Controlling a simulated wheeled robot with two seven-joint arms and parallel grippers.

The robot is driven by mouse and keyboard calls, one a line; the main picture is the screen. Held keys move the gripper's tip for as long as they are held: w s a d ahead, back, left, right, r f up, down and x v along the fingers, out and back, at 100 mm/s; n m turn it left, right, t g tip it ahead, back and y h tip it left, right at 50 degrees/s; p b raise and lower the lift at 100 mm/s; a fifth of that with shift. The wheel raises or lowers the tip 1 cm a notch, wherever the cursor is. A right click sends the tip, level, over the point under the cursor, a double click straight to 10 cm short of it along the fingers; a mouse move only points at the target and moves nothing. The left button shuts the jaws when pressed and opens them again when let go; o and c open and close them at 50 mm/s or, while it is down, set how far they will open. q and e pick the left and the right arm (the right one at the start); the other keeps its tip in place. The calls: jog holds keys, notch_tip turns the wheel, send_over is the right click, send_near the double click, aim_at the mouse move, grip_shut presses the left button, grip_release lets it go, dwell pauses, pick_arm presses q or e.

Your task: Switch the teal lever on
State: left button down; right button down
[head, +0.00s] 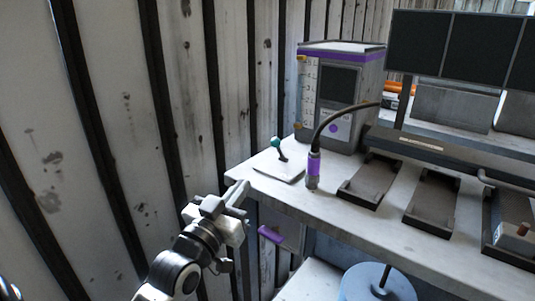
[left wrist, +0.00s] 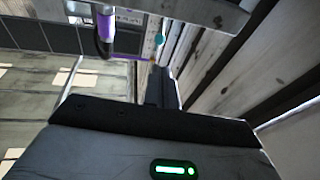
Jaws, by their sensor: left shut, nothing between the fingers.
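The teal lever (head: 277,144) has a round teal knob on a dark stem. It stands on a flat white base plate (head: 279,168) at the near left corner of the workbench. The knob also shows small in the left wrist view (left wrist: 159,39). My left gripper (head: 241,193) is at the bench's left corner, in front of and a little left of the lever in the head view. Its fingers are shut and empty, apart from the lever. My right gripper is not in view.
A purple-banded microphone-like device (head: 314,168) with a curved cable stands right of the lever. Dark trays (head: 370,181) lie further right on the bench (head: 328,205). A corrugated wall (head: 120,130) bounds the left.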

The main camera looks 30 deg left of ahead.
aim_at(273, 146)
pick_arm(q)
jog(key=x, duration=1.2)
jog(key=shift+w+r, duration=0.15)
jog(key=shift+w, duration=0.25)
